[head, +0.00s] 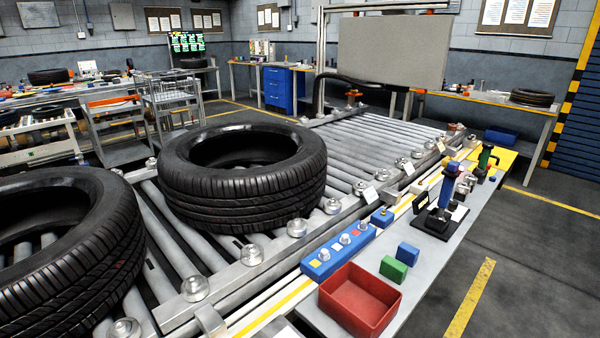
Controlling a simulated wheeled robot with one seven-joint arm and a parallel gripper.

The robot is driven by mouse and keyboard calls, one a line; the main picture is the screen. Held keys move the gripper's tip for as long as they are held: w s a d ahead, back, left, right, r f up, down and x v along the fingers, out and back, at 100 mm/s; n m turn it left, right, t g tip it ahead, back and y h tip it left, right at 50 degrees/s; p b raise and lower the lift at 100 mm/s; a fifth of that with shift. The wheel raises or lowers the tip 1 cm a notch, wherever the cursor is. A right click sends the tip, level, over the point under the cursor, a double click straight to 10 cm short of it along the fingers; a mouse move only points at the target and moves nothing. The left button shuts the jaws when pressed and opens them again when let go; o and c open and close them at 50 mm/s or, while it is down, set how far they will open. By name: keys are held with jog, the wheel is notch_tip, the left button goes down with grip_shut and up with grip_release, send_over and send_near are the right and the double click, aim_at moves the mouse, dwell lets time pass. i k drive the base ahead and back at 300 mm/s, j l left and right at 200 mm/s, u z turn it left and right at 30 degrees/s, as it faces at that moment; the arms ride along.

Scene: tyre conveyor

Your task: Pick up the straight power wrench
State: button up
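An upright, straight-bodied tool with a blue top (449,184) stands on a black base (434,223) on the narrow grey bench at the right. It looks like the straight power wrench, though its details are small. Farther back on the bench, a green upright tool (485,157) has a part sticking out to the side. My gripper is not in view.
Two tyres (245,188) lie on the roller conveyor (365,140) left of the bench. A red bin (358,300), a green block (393,268), a blue block (408,254) and a blue button box (338,252) sit near. The floor (540,270) right of the bench is clear.

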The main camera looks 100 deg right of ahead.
aim_at(452, 171)
jog(key=k+j+z, duration=0.1)
jog(key=k+z, duration=0.3)
jog(key=k+l+z, duration=0.1)
jog(key=k+z, duration=0.35)
jog(key=z, duration=1.1)
jog(key=k+l, duration=0.05)
